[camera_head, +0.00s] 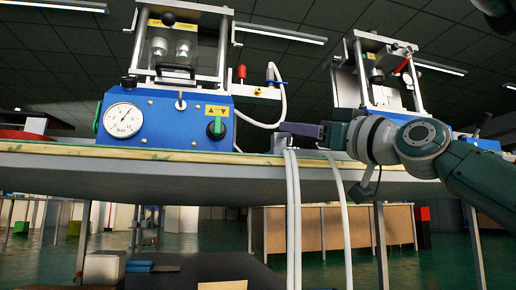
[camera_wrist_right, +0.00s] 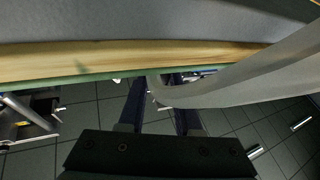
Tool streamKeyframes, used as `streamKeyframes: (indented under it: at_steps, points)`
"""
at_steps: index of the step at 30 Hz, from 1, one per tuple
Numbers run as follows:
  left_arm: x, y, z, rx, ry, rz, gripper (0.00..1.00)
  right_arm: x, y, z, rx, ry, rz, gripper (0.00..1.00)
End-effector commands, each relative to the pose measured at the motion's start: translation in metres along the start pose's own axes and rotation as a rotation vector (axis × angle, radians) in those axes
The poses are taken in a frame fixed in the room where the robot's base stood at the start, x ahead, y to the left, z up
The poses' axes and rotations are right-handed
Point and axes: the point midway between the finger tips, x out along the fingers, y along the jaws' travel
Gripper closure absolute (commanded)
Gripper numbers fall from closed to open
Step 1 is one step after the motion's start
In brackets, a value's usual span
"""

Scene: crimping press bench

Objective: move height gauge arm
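I cannot pick out a height gauge arm for certain in either view. My right gripper (camera_head: 290,129) comes in from the right in the head view, pointing left at the bench's front edge, between the two blue presses. My left gripper is not in view.
The left blue press (camera_head: 165,122) carries a round pressure gauge (camera_head: 123,119) and a green knob (camera_head: 216,128). The right blue press (camera_head: 395,112) is partly behind my arm. White hoses (camera_head: 293,215) hang over the front edge of the bench (camera_head: 130,172). A wooden cabinet (camera_head: 330,228) stands behind, below.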

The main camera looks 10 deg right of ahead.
Motion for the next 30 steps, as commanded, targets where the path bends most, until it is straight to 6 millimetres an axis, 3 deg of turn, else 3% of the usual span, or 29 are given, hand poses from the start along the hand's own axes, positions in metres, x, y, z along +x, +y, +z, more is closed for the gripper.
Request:
streamKeyframes:
  at_steps: [1,3,20,30]
  points:
    - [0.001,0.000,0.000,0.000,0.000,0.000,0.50,-0.002,0.000,0.015,0.004,-0.035,-0.002,0.51]
    - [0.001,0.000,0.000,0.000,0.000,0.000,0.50,-0.002,0.000,0.015,0.004,-0.035,-0.002,0.43]
    - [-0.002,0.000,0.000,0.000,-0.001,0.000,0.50,-0.005,0.002,0.014,0.002,-0.036,0.002,0.43]
    - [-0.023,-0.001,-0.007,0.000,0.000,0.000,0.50,-0.052,0.000,0.005,-0.001,-0.022,-0.001,0.43]
